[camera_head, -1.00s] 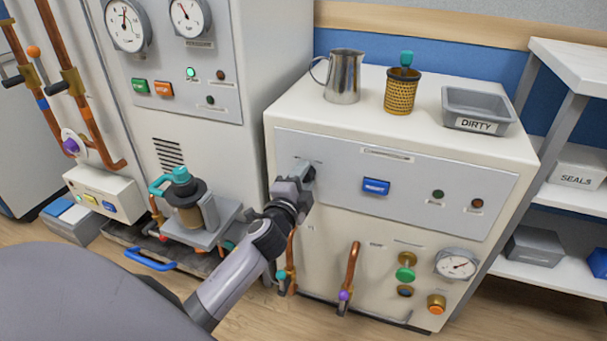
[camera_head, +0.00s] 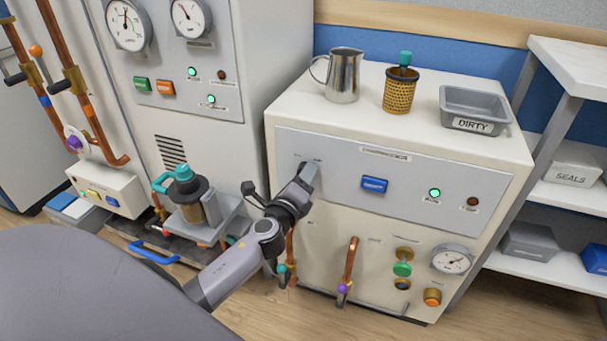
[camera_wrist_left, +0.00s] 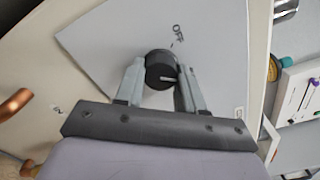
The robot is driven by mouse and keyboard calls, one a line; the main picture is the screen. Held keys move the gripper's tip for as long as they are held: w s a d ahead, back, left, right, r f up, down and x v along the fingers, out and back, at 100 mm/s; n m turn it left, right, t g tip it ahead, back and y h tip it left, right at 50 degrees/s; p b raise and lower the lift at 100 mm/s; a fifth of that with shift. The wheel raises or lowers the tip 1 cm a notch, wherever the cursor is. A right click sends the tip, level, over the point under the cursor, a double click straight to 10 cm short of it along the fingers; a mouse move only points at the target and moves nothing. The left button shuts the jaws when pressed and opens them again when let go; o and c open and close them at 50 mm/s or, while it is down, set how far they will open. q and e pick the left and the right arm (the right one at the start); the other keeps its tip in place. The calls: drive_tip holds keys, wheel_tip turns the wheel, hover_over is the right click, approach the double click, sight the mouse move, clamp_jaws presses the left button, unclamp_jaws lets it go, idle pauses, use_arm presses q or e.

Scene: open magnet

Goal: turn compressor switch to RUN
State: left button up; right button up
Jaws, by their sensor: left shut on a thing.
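The compressor switch is a black round knob (camera_wrist_left: 159,66) with a pale mark, on the grey front panel (camera_head: 335,148) of the white cabinet. In the wrist view, the two fingers of my left gripper (camera_wrist_left: 160,86) stand on either side of the knob, shut on it. An "OFF" label (camera_wrist_left: 178,36) shows beside the knob. In the head view my left gripper (camera_head: 307,178) is at the panel's left end and hides most of the knob. A green lamp (camera_head: 434,193) on this panel is lit. My right gripper is not in view.
A blue button (camera_head: 374,184) and a dark red lamp (camera_head: 473,202) share the panel. Copper pipes (camera_head: 349,260) and a gauge (camera_head: 452,259) are below. A metal jug (camera_head: 343,76), a brass filter (camera_head: 399,92) and a grey "DIRTY" tray (camera_head: 474,108) stand on top.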

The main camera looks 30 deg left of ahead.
use_arm(q)
drive_tip(key=shift+m, duration=0.5)
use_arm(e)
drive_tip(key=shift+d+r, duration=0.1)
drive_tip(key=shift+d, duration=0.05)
use_arm(q)
drive_tip(key=shift+f, duration=0.1)
drive_tip(key=o, duration=1)
drive_tip(key=shift+o, duration=0.2)
drive_tip(key=v, duration=0.7)
drive_tip(key=shift+p, duration=0.45)
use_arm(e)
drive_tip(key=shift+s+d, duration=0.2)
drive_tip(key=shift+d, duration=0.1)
use_arm(q)
drive_tip(key=shift+s, duration=0.1)
